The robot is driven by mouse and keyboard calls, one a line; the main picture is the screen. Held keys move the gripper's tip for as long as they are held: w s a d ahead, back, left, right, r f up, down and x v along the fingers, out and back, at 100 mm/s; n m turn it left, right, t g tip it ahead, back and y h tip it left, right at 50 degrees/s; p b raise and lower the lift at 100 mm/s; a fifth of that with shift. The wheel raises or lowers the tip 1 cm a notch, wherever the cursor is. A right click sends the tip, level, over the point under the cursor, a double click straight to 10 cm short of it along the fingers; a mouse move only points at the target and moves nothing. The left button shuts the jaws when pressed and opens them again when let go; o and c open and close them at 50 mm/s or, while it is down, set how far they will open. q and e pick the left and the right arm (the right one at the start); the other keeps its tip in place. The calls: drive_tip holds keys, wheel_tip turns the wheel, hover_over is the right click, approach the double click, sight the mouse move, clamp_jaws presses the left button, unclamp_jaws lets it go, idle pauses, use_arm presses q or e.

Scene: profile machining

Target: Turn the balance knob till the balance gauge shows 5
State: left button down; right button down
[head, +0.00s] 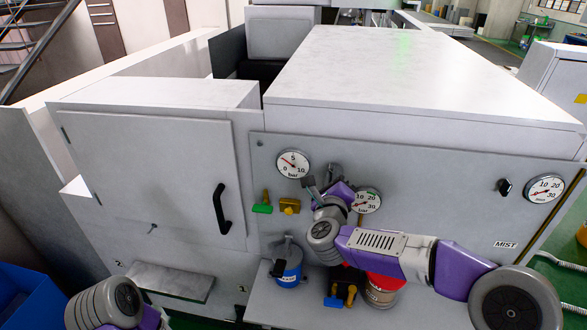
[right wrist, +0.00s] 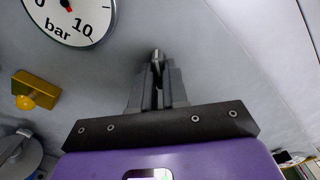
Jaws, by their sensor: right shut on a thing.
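A round gauge marked 0, 5, 10 bar (head: 292,163) is on the grey panel, with its red needle pointing up-left between 0 and 5. Part of this gauge (right wrist: 72,14) also shows in the right wrist view, its needle mostly cut off. My right gripper (head: 334,174) is at the panel just right of that gauge. In the right wrist view its fingers (right wrist: 157,72) are closed on a small knob (right wrist: 156,54), mostly hidden between them. No label shows which gauge is the balance gauge. Of my left arm only a link shows; its gripper is out of view.
A second gauge (head: 367,201) sits close right of my gripper. A third gauge (head: 545,190) and a black knob (head: 504,187) are at far right. Green (head: 262,203) and yellow (head: 290,206) valves sit left. A blue container (head: 288,265) and red container (head: 383,286) are below.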

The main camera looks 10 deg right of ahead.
drive_tip(key=shift+m+b, duration=1.6)
drive_tip(key=shift+b, duration=0.7)
drive_tip(key=m+b, duration=0.4)
drive_tip(key=b, duration=0.2)
drive_tip(key=shift+m+b, duration=0.3)
drive_tip(key=shift+b, duration=0.1)
